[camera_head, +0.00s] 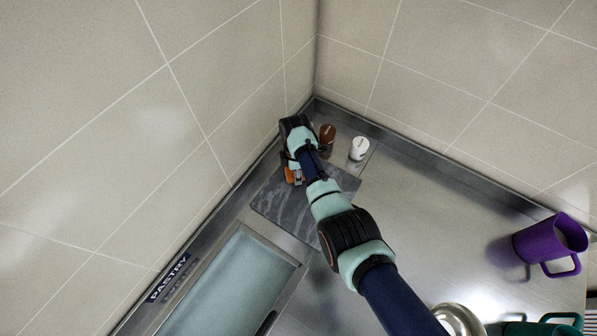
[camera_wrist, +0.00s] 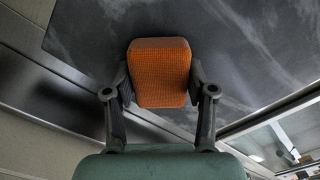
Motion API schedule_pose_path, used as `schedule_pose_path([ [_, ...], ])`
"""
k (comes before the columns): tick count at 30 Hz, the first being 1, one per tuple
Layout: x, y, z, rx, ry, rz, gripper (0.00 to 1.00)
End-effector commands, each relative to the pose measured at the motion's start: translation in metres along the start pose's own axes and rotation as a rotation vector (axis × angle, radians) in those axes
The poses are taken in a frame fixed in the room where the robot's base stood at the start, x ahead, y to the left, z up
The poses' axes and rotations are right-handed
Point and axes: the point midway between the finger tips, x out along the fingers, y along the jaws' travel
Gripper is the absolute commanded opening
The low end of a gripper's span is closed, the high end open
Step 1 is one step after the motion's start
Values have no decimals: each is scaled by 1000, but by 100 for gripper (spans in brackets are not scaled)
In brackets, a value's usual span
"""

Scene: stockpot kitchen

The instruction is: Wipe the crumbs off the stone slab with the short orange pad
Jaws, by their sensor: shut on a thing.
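The stone slab (camera_head: 276,203) is a dark grey veined square near the back corner of the steel counter. It fills much of the wrist view (camera_wrist: 235,55). The short orange pad (camera_wrist: 160,75) is between the two fingers of my gripper (camera_wrist: 160,92), which is shut on it. In the head view the pad (camera_head: 290,174) shows as a small orange patch below my gripper (camera_head: 294,170), over the slab's far left part. I cannot tell whether the pad touches the slab. No crumbs can be made out on the visible slab; my arm covers part of it.
A brown jar (camera_head: 327,134) and a white jar (camera_head: 360,148) stand just behind the slab. Tiled walls and a raised steel edge bound the corner. A recessed pale green bin (camera_head: 232,285) lies in front left. The middle counter is clear.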

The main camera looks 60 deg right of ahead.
Motion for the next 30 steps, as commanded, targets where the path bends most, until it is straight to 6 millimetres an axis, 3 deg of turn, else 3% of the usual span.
schedule_pose_path([
  [1,-20,0,0,-1,0,3,23],
  [2,-27,0,-1,-2,0,4,23],
  [18,-74,-2,-8,-14,0,0,23],
  [30,-81,-2,-9,-17,0,0,23],
])
